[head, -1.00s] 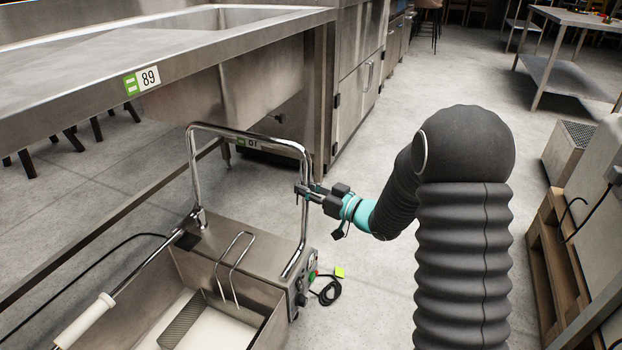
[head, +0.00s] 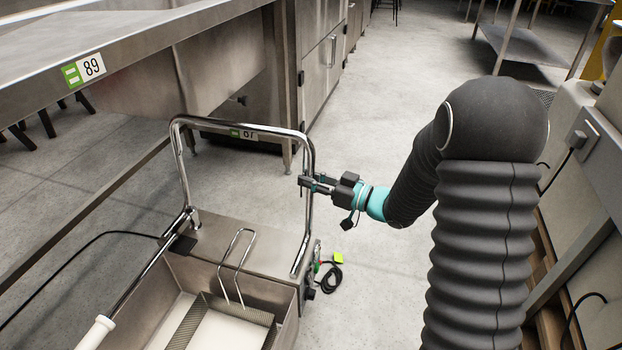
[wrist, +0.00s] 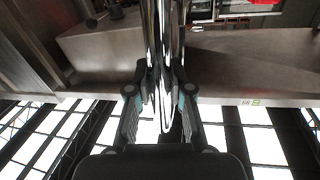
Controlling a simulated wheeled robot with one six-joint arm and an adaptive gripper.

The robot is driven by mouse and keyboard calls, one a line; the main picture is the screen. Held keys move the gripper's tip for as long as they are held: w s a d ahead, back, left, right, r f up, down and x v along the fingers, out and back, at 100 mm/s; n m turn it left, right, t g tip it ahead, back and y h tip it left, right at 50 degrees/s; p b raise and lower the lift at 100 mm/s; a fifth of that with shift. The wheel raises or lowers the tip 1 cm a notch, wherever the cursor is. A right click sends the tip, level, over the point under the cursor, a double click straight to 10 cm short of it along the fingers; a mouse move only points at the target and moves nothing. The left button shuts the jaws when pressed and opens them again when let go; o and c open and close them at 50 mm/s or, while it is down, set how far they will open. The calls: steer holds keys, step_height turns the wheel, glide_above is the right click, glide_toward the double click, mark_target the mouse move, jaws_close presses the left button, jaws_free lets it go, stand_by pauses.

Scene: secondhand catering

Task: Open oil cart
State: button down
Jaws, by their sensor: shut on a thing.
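The oil cart (head: 215,243) is a steel box on the floor at the lower left of the head view, with an open tub in front. A chrome push handle (head: 181,160) arches up from its back end. My gripper (head: 312,184) is shut on the right upright of this handle, partway up. In the wrist view the chrome tube (wrist: 165,45) runs between the fingers of my gripper (wrist: 160,90). A wire basket handle (head: 233,262) stands up from the tub. A long lever with a white grip (head: 97,332) slants along the tub's left side.
A steel counter (head: 130,55) with an "89" label stands left of and behind the cart. Steel cabinets (head: 322,70) stand behind it. A coiled black cable (head: 331,279) lies right of the cart. Grey equipment (head: 590,130) stands at the right edge.

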steer(key=c, duration=1)
jaws_free()
steer(key=shift+c, duration=0.2)
steer(key=v, duration=1.2)
steer(key=shift+s, duration=0.1)
